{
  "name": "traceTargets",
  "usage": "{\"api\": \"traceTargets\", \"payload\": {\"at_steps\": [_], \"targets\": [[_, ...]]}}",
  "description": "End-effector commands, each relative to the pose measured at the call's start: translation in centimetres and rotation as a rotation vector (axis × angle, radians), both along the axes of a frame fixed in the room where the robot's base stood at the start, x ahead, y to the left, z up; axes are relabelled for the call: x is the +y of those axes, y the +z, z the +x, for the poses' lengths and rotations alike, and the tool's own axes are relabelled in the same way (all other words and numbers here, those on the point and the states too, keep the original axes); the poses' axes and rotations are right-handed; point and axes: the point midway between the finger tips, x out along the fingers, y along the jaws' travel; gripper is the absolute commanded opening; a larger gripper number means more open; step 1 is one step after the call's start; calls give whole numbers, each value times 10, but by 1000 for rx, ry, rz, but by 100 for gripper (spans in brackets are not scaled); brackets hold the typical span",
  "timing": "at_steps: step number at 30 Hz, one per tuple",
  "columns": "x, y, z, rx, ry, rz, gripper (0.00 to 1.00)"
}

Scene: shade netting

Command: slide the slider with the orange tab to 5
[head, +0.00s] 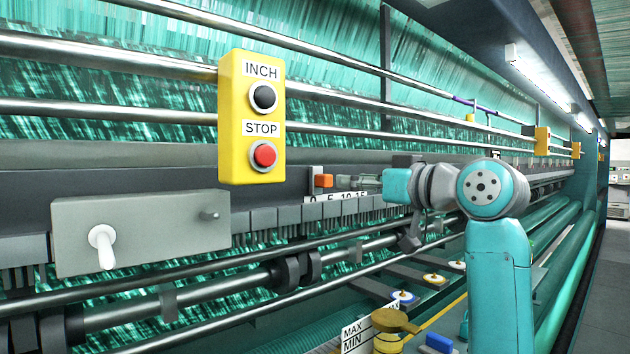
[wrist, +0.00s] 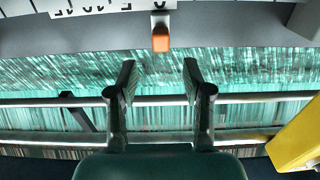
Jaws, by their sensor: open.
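The slider's small orange tab (head: 323,181) sits above a white scale strip (head: 337,198) printed 0, 5, 10, 15, near its 0 end. I cannot read its exact setting. In the wrist view the orange tab (wrist: 160,39) is at top centre, below the scale strip (wrist: 90,8), whose figures appear upside down and partly cut off. My gripper (wrist: 160,70) is open and empty, its two fingers apart on either side of the tab's line. The tab appears beyond the fingertips, not between them. In the head view my gripper (head: 348,182) is just right of the tab.
A yellow INCH and STOP button box (head: 251,118) stands left of the tab; its yellow edge (wrist: 299,138) shows at the wrist view's lower right. A grey box with a white lever (head: 140,232) is further left. Long metal rails run along the machine.

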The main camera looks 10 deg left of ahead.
Motion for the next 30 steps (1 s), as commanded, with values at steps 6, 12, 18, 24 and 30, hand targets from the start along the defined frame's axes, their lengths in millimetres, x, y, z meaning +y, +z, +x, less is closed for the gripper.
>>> {"api": "traceTargets", "payload": {"at_steps": [6,12,18,24,30], "targets": [[32,0,24,1,2,0,50],[56,-1,43,1,1,0,50],[70,0,53,0,1,0,50],[72,0,56,-1,0,1,50],[72,0,56,0,0,0,38]]}}
